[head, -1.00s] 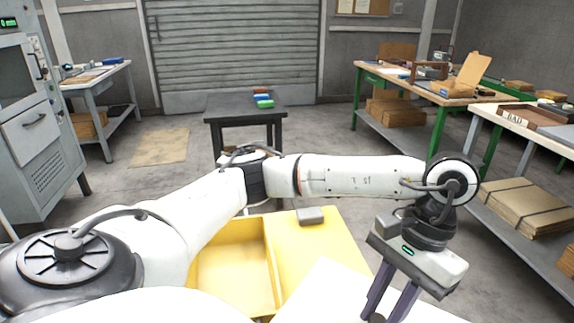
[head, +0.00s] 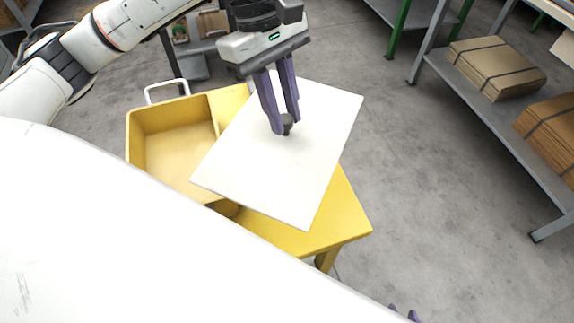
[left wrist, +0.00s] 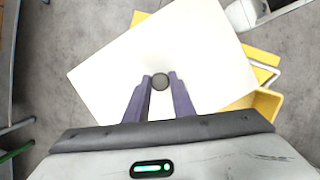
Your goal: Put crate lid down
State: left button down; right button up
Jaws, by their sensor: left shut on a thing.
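The crate lid (head: 285,175) is a flat white panel with a dark round knob (head: 287,122). My left gripper (head: 281,130) comes down from above and is shut on the knob. The left wrist view also shows the knob (left wrist: 160,81) between the fingertips (left wrist: 160,80). The lid is over the flat right part of a yellow cart (head: 345,215) and overlaps the edge of its open bin (head: 175,150). I cannot tell whether the lid touches the yellow surface. Only the purple fingertips of my right gripper (head: 404,313) show at the bottom edge.
A white handle (head: 166,89) stands at the bin's far side. A grey shelf (head: 500,130) with strapped cardboard stacks (head: 495,68) is at the right. The grey floor between the cart and that shelf is clear.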

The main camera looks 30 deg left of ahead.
aim_at(285, 120)
pick_arm(q)
jog(key=n, duration=0.2)
jog(key=w+r+n+t, duration=0.1)
jog(key=n, duration=0.1)
jog(key=w+r+n+t, duration=0.1)
jog(key=n, duration=0.2)
jog(key=shift+a, duration=0.35)
jog(key=n, duration=0.1)
jog(key=w+r+n+t, duration=0.1)
jog(key=n, duration=0.1)
jog(key=a+n, duration=0.1)
jog(key=n, duration=0.1)
jog(key=shift+w+r+y, duration=0.2)
jog(key=shift+r+y, duration=0.05)
jog(key=shift+y, duration=0.15)
jog(key=shift+f+n, duration=0.1)
jog(key=shift+n, duration=0.3)
jog(key=shift+t, duration=0.3)
notch_tip(285, 120, down, 10)
jog(key=shift+r+b, duration=0.15)
jog(key=shift+b, duration=0.2)
